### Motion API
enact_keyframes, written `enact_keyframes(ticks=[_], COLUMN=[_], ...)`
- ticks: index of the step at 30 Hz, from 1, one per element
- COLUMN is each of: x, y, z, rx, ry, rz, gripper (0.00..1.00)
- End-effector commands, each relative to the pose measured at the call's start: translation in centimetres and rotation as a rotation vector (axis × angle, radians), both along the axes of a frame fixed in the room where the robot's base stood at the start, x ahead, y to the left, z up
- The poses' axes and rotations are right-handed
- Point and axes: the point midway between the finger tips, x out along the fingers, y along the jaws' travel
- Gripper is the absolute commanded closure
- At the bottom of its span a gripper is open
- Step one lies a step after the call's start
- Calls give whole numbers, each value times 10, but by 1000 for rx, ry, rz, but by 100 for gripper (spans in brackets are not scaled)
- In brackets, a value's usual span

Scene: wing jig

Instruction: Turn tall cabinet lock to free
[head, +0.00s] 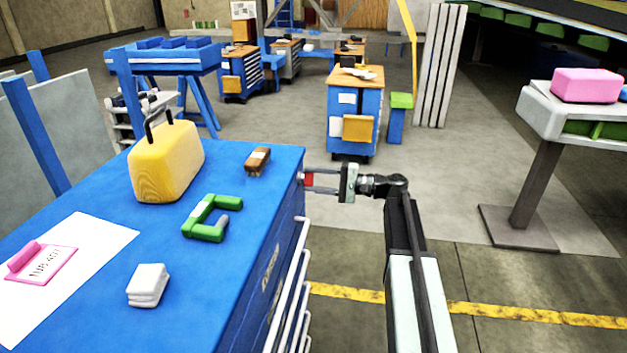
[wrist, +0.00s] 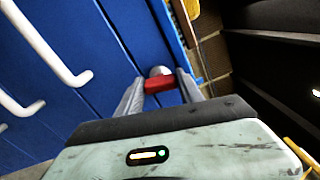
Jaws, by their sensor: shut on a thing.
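The blue cabinet (head: 262,215) stands at the left in the head view, its drawer front facing right. Its lock is a red piece (head: 309,179) on that front near the top far corner. The red lock (wrist: 160,86) also shows in the wrist view, with a round grey part just beyond it. My gripper (head: 313,180) reaches in from the right, its fingers shut on the red lock. In the wrist view my gripper (wrist: 160,92) has one grey finger on each side of the red lock. The lock's exact turn angle is hard to tell.
White drawer handles (head: 290,290) stick out from the cabinet front. On top lie a yellow case (head: 166,163), a green clamp (head: 203,222), a brown block (head: 258,161) and white pads (head: 147,285). Open floor (head: 480,275) lies to the right.

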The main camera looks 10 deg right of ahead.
Motion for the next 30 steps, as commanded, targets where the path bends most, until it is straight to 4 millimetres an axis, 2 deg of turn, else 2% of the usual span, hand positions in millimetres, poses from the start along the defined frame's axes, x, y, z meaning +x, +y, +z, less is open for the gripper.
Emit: enact_keyframes(ticks=[12,30], x=[-1,-1], y=[-1,0], z=[-2,-3], rx=[-84,-99], ry=[-193,-227], rz=[1,2], gripper=[97,97])
